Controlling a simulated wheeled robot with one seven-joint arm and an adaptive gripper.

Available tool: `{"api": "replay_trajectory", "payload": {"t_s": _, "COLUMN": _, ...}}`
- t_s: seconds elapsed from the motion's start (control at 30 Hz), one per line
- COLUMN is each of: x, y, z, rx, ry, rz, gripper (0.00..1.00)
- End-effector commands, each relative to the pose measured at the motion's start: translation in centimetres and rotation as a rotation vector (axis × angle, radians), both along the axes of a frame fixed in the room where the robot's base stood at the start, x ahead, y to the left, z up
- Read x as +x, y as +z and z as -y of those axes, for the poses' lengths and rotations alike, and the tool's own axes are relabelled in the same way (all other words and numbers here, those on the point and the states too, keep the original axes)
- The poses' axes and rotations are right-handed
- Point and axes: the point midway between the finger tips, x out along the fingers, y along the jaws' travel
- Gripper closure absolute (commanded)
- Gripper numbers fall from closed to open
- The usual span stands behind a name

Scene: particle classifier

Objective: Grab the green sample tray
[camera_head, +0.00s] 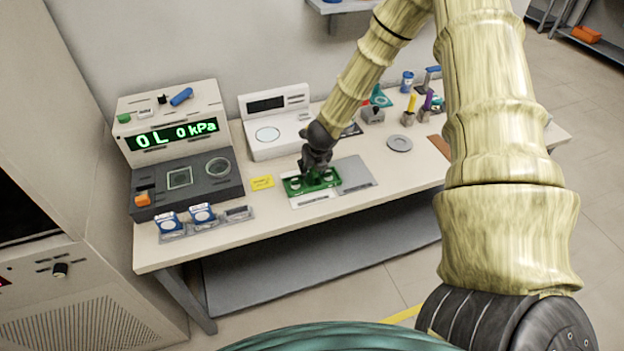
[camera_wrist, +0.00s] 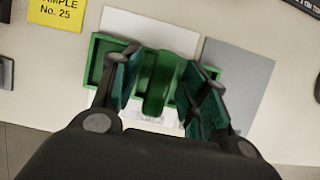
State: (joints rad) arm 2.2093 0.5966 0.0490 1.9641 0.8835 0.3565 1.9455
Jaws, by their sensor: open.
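The green sample tray (camera_head: 293,187) lies on a white plate (camera_head: 308,200) on the bench in the head view. In the wrist view the green tray (camera_wrist: 100,60) runs left to right, with a raised green handle (camera_wrist: 160,80) across its middle. My gripper (camera_head: 314,177) is over the tray, pointing down. In the wrist view my gripper (camera_wrist: 156,88) is open, with one finger on each side of the handle. Gaps show between the handle and both fingers. The fingers hide parts of the tray.
A grey plate (camera_head: 356,173) lies right of the tray. A yellow label (camera_head: 262,183) lies left of it. The machine with the pressure display (camera_head: 175,137) and a white scale (camera_head: 275,135) stand behind and left. Small blue-and-white containers (camera_head: 203,214) stand near the front edge.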

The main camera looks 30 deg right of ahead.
Motion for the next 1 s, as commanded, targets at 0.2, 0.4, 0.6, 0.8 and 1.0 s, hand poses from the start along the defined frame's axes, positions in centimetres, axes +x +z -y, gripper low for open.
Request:
{"api": "replay_trajectory", "payload": {"t_s": 0.2, "x": 0.01, "y": -0.02, "z": -0.01, "rx": 0.000, "ry": 0.000, "rz": 0.000, "gripper": 0.59}}
{"api": "replay_trajectory", "payload": {"t_s": 0.4, "x": 0.01, "y": -0.01, "z": -0.01, "rx": 0.000, "ry": 0.000, "rz": 0.000, "gripper": 0.95}}
{"api": "replay_trajectory", "payload": {"t_s": 0.6, "x": 0.04, "y": 0.05, "z": 0.00, "rx": 0.000, "ry": 0.000, "rz": 0.001, "gripper": 1.00}}
{"api": "replay_trajectory", "payload": {"t_s": 0.8, "x": 0.04, "y": 0.05, "z": 0.00, "rx": 0.000, "ry": 0.000, "rz": 0.001, "gripper": 1.00}}
{"api": "replay_trajectory", "payload": {"t_s": 1.0, "x": 0.07, "y": 0.56, "z": -0.02, "rx": -0.001, "ry": 0.001, "rz": 0.001, "gripper": 1.00}}
